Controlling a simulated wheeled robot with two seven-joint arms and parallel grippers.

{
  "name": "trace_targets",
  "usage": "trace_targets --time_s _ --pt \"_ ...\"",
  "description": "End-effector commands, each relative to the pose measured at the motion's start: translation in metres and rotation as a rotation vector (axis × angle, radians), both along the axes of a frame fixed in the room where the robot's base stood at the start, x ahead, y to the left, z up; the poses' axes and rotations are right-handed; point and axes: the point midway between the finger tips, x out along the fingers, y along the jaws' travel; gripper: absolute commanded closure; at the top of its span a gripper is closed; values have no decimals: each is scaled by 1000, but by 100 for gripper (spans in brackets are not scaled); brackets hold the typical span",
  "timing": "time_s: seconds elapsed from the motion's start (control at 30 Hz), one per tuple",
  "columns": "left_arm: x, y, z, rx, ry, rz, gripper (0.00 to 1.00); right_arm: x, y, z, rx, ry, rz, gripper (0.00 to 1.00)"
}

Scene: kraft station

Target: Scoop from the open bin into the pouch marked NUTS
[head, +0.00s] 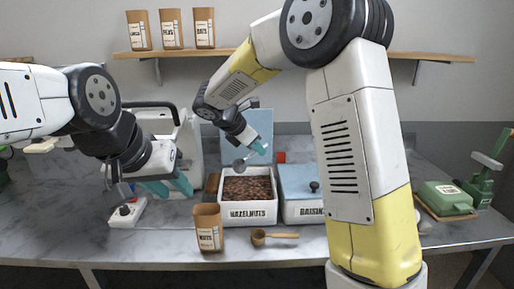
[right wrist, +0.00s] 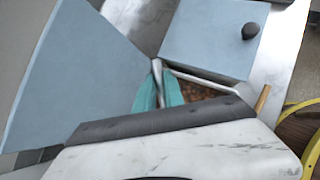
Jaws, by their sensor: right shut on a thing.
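The open bin (head: 225,211), labelled HAZELNUTS, holds brown nuts, and its blue lid (head: 262,122) stands raised behind it. The pouch marked NUTS (head: 207,219) stands upright on the table in front of the bin's left corner; its inside cannot be seen. My right gripper (head: 258,147) is shut on a metal scoop (head: 240,166), whose bowl hangs above the bin's back left part. In the right wrist view the teal fingers (right wrist: 159,90) close on the scoop's handle, with nuts below. My left gripper (head: 170,187) is open and empty, left of the bin and above the table.
A closed bin (head: 302,211) labelled RAISINS stands right of the open bin. A wooden scoop (head: 272,236) lies in front of the bins. A white device (head: 127,213) is at left, a green machine (head: 444,196) at right. Several pouches stand on the shelf (head: 290,55).

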Motion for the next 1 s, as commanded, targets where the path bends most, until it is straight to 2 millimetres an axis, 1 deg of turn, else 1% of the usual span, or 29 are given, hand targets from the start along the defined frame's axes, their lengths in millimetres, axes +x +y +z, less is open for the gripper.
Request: trace_targets --time_s 0.03,0.2,0.27,1.0 --pt "0 0 0 0 0 0 64 -3 6 -3 -56 -24 9 100" --pt "0 0 0 0 0 0 64 -8 16 -7 -259 -145 9 100" --pt "0 0 0 0 0 0 64 -7 11 -12 -242 -140 -1 100" --pt "0 0 0 0 0 0 64 -7 12 -85 -239 -135 0 100"
